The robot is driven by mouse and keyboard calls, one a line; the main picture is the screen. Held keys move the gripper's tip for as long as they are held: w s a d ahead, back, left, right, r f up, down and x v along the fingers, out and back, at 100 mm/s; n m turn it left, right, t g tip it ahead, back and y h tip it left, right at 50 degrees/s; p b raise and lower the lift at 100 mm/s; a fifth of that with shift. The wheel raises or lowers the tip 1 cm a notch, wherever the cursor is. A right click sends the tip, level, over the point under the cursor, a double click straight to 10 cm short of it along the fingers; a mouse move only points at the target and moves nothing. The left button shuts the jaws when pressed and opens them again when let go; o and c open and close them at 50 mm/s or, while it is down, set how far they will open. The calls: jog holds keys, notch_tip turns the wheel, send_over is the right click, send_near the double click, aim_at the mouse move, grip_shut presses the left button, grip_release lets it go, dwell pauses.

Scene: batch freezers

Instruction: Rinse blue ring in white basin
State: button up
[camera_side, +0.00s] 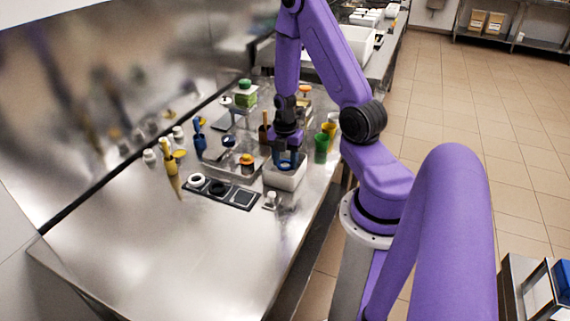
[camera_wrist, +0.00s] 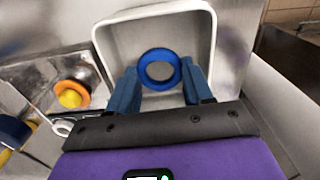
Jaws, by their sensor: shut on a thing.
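The blue ring (camera_wrist: 159,70) is between the two fingers of my gripper (camera_wrist: 160,90) in the wrist view. My gripper is shut on it. The ring is over the inside of the white basin (camera_wrist: 210,40). In the side view, my gripper (camera_side: 287,160) points down at the white basin (camera_side: 288,181), and the blue ring (camera_side: 286,165) shows at its fingertips, around the height of the basin's rim. I cannot tell whether the ring touches the basin's floor.
A metal tray with an orange ring and yellow ball (camera_wrist: 70,94) lies left of the basin. A dark tray (camera_side: 220,192) with a white ring stands nearer the camera. Green and yellow cups (camera_side: 321,147) stand to the right. The near counter (camera_side: 150,250) is clear.

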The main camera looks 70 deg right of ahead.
jog(key=shift+r, duration=2.75)
jog(key=shift+r, duration=0.1)
jog(key=shift+r, duration=1.9)
